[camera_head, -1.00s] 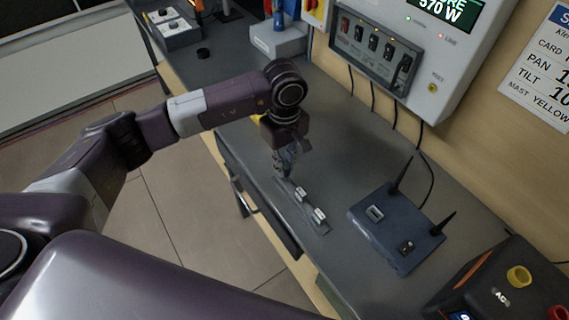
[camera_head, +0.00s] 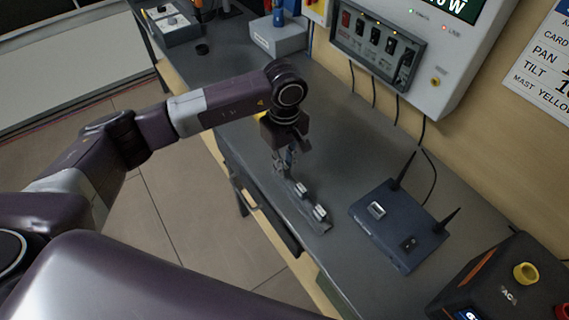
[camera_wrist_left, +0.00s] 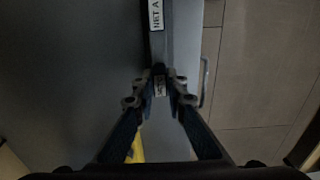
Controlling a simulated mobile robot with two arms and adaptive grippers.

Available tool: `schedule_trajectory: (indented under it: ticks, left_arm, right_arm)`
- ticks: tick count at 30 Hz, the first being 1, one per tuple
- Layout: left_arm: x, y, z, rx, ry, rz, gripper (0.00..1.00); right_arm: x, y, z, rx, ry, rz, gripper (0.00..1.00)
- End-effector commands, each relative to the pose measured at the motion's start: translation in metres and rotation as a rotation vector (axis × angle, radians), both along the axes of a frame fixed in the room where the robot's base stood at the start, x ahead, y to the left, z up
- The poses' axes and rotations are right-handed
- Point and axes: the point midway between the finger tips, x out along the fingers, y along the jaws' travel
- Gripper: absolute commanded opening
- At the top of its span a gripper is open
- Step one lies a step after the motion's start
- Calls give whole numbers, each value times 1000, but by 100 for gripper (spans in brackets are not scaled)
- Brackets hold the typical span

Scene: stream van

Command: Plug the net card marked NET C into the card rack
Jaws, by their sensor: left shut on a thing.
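A narrow grey strip (camera_head: 312,222) lies along the front edge of the bench, with small white-labelled cards (camera_head: 320,212) standing on it. One label in the left wrist view reads NET A (camera_wrist_left: 156,14). My left gripper (camera_head: 285,166) points down at the far end of this strip. In the left wrist view its fingers (camera_wrist_left: 160,92) are shut on a small card with a pale label (camera_wrist_left: 160,84), whose marking I cannot read. The card appears still at the strip; whether it is lifted I cannot tell. My right gripper is not in view.
A dark blue box with two antennas (camera_head: 397,225) and sockets on top stands right of the strip. A black and orange unit (camera_head: 500,285) is at the lower right. A wall panel with switches (camera_head: 380,45) hangs behind. The bench between strip and blue box is clear.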

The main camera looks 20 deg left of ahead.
Motion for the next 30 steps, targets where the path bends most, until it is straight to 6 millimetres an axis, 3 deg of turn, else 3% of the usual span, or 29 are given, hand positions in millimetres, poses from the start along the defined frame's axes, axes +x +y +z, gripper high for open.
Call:
schedule_trajectory:
  ticks: [9,10,15,25,30]
  left_arm:
    - [0,0,-8,0,0,1,0]
    - [0,0,-7,-1,-1,1,14]
    - [0,0,-7,0,0,0,32]
    - [0,0,-4,-1,-1,0,32]
    - [2,0,19,-1,-4,0,32]
  right_arm:
    - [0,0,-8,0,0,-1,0]
    - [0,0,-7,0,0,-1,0]
    - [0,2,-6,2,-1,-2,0]
    - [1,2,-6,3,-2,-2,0]
    - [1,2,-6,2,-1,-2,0]
